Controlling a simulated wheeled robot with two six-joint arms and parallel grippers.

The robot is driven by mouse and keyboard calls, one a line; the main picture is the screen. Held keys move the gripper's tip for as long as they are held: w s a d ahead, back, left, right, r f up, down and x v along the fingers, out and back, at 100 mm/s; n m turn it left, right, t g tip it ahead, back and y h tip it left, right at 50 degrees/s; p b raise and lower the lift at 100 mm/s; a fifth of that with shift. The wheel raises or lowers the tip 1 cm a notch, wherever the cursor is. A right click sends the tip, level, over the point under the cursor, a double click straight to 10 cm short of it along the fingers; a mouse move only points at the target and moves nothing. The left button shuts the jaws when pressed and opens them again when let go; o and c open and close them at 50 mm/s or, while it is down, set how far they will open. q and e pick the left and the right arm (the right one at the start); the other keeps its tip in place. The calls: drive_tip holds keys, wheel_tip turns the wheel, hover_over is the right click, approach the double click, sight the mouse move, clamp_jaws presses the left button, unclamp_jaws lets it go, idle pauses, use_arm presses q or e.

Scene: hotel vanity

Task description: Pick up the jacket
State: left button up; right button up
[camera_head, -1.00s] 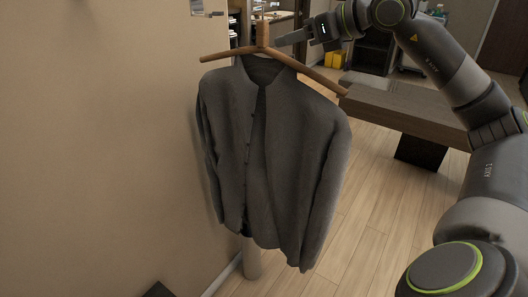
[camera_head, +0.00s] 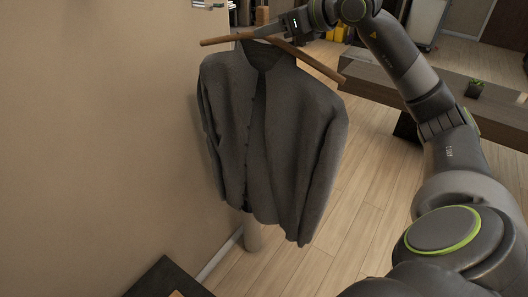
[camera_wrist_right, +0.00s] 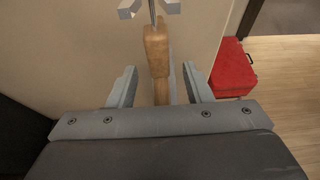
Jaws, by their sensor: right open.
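A dark grey buttoned jacket (camera_head: 275,140) hangs on a wooden hanger (camera_head: 222,41) beside the beige wall. My right gripper (camera_head: 262,31) is at the hanger's neck, just above the collar. In the right wrist view the open fingers (camera_wrist_right: 158,84) stand on either side of the hanger's wooden neck (camera_wrist_right: 157,50), with gaps visible between fingers and wood. A thin metal hook (camera_wrist_right: 153,12) rises from the neck at the top of that view. The jacket does not show clearly in the wrist view. My left gripper is not in view.
The beige wall (camera_head: 90,130) is close on the left. A dark wooden bench (camera_head: 400,90) stands behind the jacket to the right, with a small plant (camera_head: 475,88) on it. A dark edge (camera_head: 165,278) shows at bottom left. A red box (camera_wrist_right: 232,68) shows in the wrist view.

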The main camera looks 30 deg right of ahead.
clamp_jaws()
idle(1.4)
